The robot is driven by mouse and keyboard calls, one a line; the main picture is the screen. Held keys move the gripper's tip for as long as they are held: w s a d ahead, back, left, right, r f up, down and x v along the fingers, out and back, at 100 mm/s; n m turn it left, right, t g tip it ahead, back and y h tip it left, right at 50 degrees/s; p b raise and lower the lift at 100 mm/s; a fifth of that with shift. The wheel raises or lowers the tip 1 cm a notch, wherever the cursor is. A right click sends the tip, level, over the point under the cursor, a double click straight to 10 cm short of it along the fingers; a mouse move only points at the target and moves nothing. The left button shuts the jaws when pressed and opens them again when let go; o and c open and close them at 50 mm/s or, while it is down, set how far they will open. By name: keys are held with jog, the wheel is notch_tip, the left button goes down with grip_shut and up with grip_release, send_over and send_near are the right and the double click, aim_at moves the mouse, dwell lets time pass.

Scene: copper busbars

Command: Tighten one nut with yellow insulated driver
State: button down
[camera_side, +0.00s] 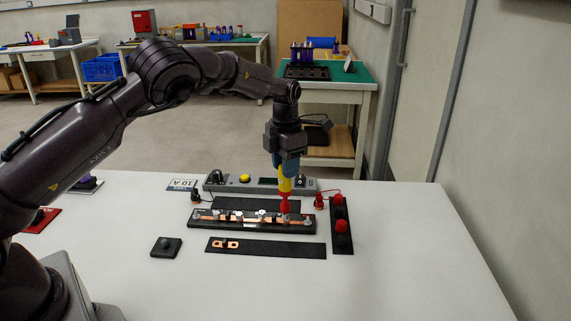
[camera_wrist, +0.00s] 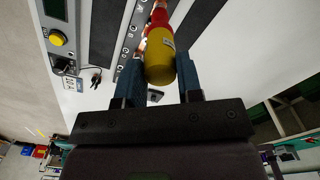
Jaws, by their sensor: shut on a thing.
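My gripper (camera_side: 285,165) points straight down over the right part of the busbar assembly and is shut on the yellow insulated driver (camera_side: 285,185). The driver is upright, with its red lower end (camera_side: 285,205) at the right end of the copper busbar (camera_side: 240,218). In the wrist view the yellow handle (camera_wrist: 160,65) sits between the two blue fingers, and its red part (camera_wrist: 158,18) reaches toward the bar. Several nuts show along the bar. The nut under the driver is hidden, so I cannot tell whether the tip is seated on it.
A grey control box (camera_side: 225,183) with a yellow button stands behind the bar. A black strip (camera_side: 285,249) with copper links lies in front, and a small black block (camera_side: 166,247) at left. A black holder with red knobs (camera_side: 341,226) stands at right.

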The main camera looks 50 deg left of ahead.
jog(key=shift+f, duration=0.1)
jog(key=shift+f, duration=0.9)
dwell(0.4)
jog(key=m, duration=0.4)
jog(key=shift+m, duration=1.1)
jog(key=shift+f+m, duration=0.1)
jog(key=shift+m, duration=1.1)
jog(key=m, duration=0.4)
